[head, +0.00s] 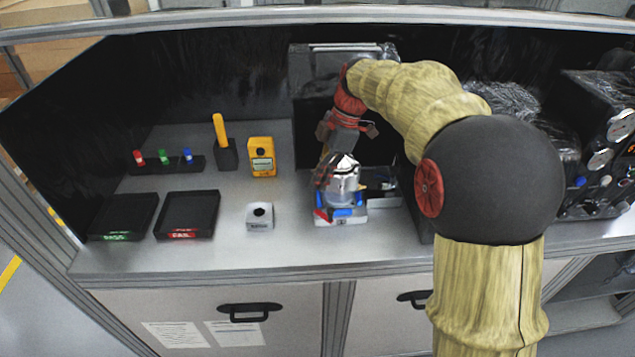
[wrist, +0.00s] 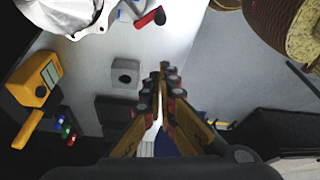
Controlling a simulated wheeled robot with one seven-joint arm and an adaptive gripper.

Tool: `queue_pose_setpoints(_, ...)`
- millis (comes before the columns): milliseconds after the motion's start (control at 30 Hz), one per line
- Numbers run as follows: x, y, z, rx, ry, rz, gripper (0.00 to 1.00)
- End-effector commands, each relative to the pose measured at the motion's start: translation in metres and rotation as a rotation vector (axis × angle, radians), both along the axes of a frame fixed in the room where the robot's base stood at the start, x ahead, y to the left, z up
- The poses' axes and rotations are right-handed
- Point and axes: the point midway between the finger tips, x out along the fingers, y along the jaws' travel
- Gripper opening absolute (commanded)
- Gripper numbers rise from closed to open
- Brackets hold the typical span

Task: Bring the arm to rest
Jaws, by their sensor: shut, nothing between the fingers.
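My arm reaches over the bench from the right in the head view, bent downward at the wrist. My gripper (head: 323,176) hangs just left of the silver machined housing (head: 345,174) and partly overlaps it in that view. The housing sits in a fixture with blue parts (head: 348,212) and a red lever. In the wrist view my gripper (wrist: 164,70) has its fingers together with nothing between them. The housing (wrist: 65,10) shows at the top left there, apart from the fingertips, with the red lever (wrist: 150,18) near it.
A small grey block with a hole (head: 260,217) stands left of the fixture. Further left are a green-labelled tray (head: 124,217), a red-labelled tray (head: 188,214), a yellow meter (head: 262,157), a yellow-handled tool (head: 219,130) and a rack (head: 180,166). Wrapped dark equipment (head: 590,130) fills the right.

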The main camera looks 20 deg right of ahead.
Motion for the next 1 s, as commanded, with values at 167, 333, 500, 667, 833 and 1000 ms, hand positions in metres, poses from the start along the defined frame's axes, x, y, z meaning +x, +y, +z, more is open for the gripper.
queue_pose_setpoints(167,0.000,0.000,0.000,0.000,0.000,0.000,0.00)
queue_pose_setpoints(333,0.000,0.000,0.000,0.001,0.010,-0.031,0.00)
queue_pose_setpoints(500,0.006,-0.005,-0.004,-0.010,0.063,-0.263,0.00)
queue_pose_setpoints(667,-0.013,-0.014,-0.034,-0.048,0.181,-0.620,0.00)
queue_pose_setpoints(833,-0.054,-0.014,-0.039,-0.090,0.229,-0.988,0.00)
queue_pose_setpoints(1000,-0.112,-0.001,-0.034,-0.097,0.198,-1.324,0.00)
